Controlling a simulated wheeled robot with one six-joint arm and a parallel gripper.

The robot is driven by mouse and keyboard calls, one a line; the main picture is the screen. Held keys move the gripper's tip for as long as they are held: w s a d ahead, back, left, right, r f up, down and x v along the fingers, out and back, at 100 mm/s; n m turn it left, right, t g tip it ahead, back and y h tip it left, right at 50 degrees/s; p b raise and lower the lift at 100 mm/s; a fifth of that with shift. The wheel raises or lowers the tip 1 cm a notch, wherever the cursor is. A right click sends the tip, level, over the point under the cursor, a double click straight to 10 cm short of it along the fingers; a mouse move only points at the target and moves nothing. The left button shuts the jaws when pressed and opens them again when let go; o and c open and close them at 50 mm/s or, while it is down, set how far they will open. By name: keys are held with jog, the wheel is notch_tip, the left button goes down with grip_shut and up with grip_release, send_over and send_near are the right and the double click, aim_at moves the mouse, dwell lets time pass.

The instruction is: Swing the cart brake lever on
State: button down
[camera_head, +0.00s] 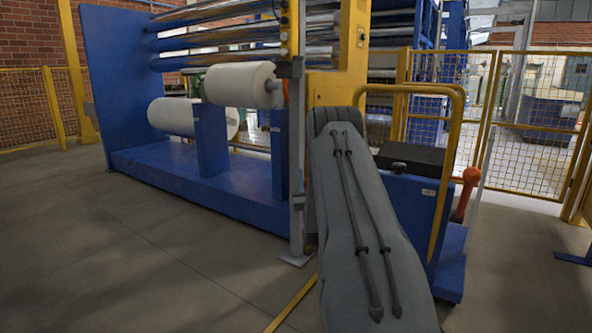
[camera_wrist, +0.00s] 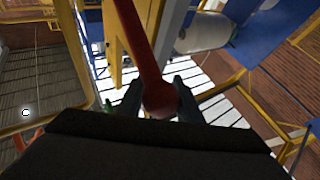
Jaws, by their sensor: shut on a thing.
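In the wrist view my gripper (camera_wrist: 160,95) is shut on the red brake lever (camera_wrist: 142,45), with a dark finger on each side of its rounded, thicker end. The lever's shaft runs from there to the top edge of that view. In the head view a blue cart (camera_head: 410,190) with a black top and a yellow rail handle stands right of my grey arm. My gripper does not show in the head view.
A blue roller stand (camera_head: 122,80) with white film rolls (camera_head: 240,85) is at the left. Yellow mesh fencing (camera_head: 540,120) stands behind the cart. The grey floor (camera_head: 130,250) at front left is clear. My arm covers part of the cart.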

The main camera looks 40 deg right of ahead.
aim_at(305, 184)
jog(key=a+f, duration=0.1)
jog(key=f, duration=0.1)
jog(key=shift+s+a+f, duration=0.15)
jog(key=shift+a+f, duration=0.2)
jog(key=c, duration=1.6)
grip_release()
jog(key=shift+a, duration=0.1)
jog(key=shift+c, duration=0.2)
jog(key=o, duration=0.4)
jog(key=shift+a, duration=0.15)
jog(key=shift+c, duration=0.2)
jog(key=shift+s+d+f, duration=0.1)
jog(key=shift+s+d, duration=0.1)
jog(key=shift+s, duration=0.1)
jog(key=p+v, duration=0.2)
jog(key=v, duration=0.5)
jog(key=shift+a+f, duration=0.1)
